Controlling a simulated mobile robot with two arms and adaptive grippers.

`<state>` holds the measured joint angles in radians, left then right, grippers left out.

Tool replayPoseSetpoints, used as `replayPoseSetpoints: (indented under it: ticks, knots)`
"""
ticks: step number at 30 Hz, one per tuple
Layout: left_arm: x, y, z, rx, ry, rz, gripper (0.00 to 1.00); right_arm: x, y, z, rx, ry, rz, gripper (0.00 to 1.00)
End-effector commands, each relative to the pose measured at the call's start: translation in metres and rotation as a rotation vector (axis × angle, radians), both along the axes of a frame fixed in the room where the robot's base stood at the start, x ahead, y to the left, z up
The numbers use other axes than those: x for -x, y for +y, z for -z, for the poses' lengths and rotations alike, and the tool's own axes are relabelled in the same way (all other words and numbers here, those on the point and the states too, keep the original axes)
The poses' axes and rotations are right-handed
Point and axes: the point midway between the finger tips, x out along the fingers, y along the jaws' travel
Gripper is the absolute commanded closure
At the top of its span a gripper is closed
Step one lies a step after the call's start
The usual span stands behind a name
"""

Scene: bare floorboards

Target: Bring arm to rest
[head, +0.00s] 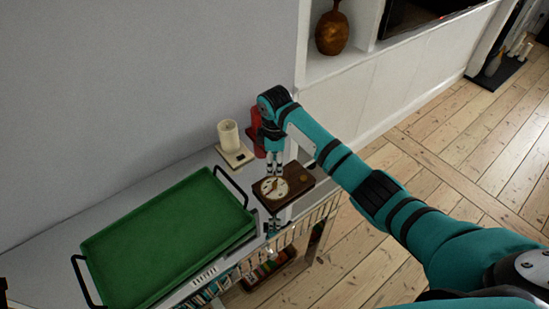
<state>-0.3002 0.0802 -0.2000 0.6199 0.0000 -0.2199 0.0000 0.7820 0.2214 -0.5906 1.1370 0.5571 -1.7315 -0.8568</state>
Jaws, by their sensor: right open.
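My right arm comes in from the lower right, and its teal forearm reaches over the right end of a grey shelf unit. My right gripper (274,172) points down and is open, just above or behind a dark brown block with a round pale dial (298,181). I cannot tell whether the fingertips touch the block. My left gripper is not in view.
A green tray (166,238) with black handles fills most of the shelf unit's top. A cream cup-like object (228,136) and a red object (257,131) stand behind. Books sit below. Floorboards (446,135) at the right are clear. A brown vase (332,33) stands in a niche.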

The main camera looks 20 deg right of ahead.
Motion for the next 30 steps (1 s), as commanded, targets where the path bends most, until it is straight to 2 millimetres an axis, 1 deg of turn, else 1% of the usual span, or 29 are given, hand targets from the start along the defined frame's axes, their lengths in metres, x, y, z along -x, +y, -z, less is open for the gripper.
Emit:
replayPoseSetpoints:
  ticks: [1, 3, 6, 20, 22, 23, 26, 29, 30]
  knots:
    - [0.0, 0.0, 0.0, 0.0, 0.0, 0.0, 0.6, -0.001, 0.0, -0.006, 0.0, -0.002, 0.0, 0.58]
    - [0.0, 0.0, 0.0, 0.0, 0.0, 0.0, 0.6, -0.001, 0.0, -0.011, 0.0, -0.002, 0.0, 0.58]
    - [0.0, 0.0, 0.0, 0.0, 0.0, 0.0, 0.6, 0.0, 0.0, -0.015, 0.0, 0.0, 0.001, 0.58]
    - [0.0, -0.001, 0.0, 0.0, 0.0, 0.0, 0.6, 0.0, 0.0, -0.015, 0.0, 0.0, 0.001, 0.58]
    - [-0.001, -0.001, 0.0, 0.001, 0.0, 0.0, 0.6, 0.003, 0.002, -0.011, -0.003, 0.0, 0.004, 0.58]
    - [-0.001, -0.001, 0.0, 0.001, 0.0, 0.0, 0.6, 0.006, 0.004, -0.008, -0.007, -0.001, 0.007, 0.58]
    - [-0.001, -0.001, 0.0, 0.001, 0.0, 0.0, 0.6, 0.028, 0.015, 0.012, -0.029, -0.009, 0.039, 0.58]
    - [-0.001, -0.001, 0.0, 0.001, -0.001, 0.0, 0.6, 0.065, 0.031, 0.037, -0.071, -0.029, 0.117, 0.58]
    - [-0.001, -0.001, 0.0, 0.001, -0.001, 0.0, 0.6, 0.083, 0.036, 0.046, -0.09, -0.04, 0.161, 0.58]
